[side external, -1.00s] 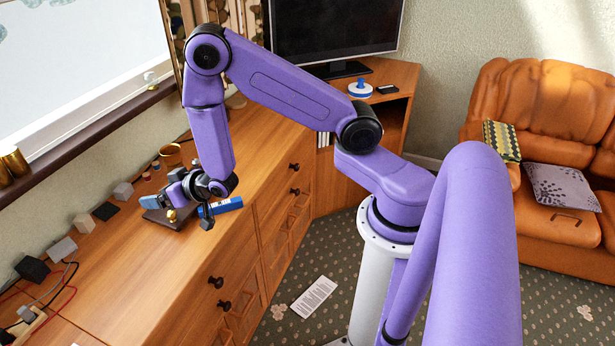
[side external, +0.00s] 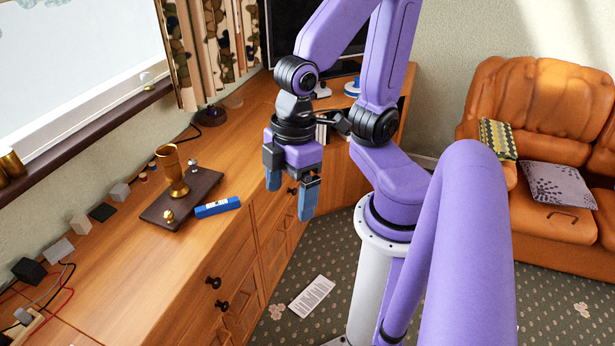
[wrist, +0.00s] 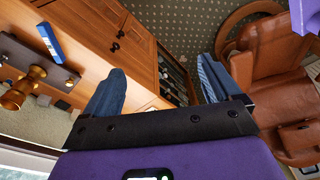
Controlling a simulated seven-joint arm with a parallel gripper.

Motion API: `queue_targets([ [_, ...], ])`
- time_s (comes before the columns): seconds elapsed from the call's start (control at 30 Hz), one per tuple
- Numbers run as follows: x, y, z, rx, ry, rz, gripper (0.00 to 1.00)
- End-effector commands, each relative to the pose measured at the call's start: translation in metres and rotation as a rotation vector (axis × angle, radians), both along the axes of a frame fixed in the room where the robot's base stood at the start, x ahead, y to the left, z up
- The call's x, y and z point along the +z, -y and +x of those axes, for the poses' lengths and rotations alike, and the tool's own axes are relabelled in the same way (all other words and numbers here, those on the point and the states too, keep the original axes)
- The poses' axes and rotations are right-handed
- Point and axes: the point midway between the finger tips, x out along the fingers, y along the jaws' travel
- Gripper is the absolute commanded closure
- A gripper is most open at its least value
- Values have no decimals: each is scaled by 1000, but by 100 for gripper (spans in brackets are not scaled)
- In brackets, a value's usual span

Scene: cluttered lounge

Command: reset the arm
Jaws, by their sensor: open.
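My gripper (side external: 290,193) hangs in the air with its two blue fingers pointing down, in front of the wooden cabinet's drawer fronts. The fingers are wide apart with nothing between them. In the wrist view my gripper (wrist: 160,88) also shows both blue fingers spread and empty. My purple arm is folded up near its base, with the elbow out of the top of the picture.
A dark board (side external: 158,212) on the wooden cabinet (side external: 140,275) bears a brass goblet (side external: 172,170) and small items. A blue box (side external: 217,207) lies beside it. Cables and small blocks line the wall side. An orange sofa (side external: 540,110) stands right. Paper (side external: 312,297) lies on the carpet.

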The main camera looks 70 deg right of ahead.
Motion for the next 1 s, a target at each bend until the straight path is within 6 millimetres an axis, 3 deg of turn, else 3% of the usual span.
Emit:
queue_targets([
  [0.1, 8, 20, -16, 58, -11, -57, 9],
  [0.23, 11, 29, -22, 81, -17, -87, 9],
  [1.0, 10, 29, -22, 79, -19, -89, 9],
])
